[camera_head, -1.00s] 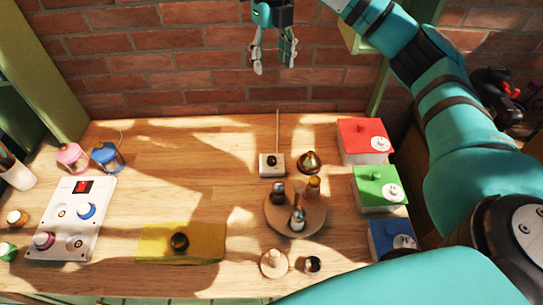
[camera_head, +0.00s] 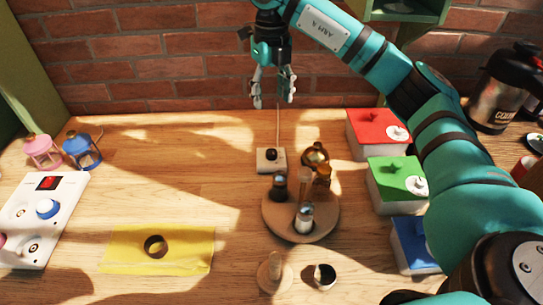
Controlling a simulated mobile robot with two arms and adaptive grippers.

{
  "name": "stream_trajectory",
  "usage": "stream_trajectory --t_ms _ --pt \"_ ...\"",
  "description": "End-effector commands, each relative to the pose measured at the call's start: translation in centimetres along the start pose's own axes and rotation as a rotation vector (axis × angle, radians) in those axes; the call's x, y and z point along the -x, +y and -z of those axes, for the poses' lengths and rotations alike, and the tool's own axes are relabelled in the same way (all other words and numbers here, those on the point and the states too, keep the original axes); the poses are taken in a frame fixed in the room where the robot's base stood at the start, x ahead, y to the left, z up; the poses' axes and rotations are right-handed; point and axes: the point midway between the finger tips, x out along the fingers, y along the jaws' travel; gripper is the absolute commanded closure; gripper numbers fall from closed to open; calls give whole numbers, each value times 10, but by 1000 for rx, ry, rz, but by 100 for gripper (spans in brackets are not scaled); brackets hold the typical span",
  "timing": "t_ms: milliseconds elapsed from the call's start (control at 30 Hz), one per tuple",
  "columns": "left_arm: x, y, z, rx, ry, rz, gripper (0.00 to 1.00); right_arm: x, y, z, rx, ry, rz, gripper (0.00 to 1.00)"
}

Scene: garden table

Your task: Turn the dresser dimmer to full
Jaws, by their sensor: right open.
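A small white box with a black knob (camera_head: 271,158) and a cord running back from it stands near the middle of the wooden table; it looks like the dimmer. The knob's setting is too small to read. My right gripper (camera_head: 274,97) points down above and behind this box, in front of the brick wall. Its two fingers are apart with nothing between them. It is not touching the knob. My left gripper is not in view.
A round wooden tray (camera_head: 325,222) with several small bottles stands just in front of the box, and a brass-coloured bell-like object (camera_head: 315,155) sits close to its right. Red (camera_head: 372,132), green (camera_head: 388,188) and blue boxes line the right. The table left of the box is clear.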

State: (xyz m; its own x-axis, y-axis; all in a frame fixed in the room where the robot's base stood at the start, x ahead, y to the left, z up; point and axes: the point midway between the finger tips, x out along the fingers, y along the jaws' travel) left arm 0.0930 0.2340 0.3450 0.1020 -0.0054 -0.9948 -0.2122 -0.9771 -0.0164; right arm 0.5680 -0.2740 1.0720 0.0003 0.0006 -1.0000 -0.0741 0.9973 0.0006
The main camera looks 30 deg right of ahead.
Motion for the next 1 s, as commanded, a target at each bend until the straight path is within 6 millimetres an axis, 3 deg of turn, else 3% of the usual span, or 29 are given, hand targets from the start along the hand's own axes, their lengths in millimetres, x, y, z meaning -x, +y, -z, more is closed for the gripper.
stream_trajectory --t_ms 267,700,1000 --pt "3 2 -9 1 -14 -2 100 -46 -1 1 0 6 1 47" --pt "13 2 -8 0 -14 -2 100 -138 0 1 0 4 1 47" --pt "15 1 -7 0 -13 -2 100 -167 0 0 0 1 0 47"
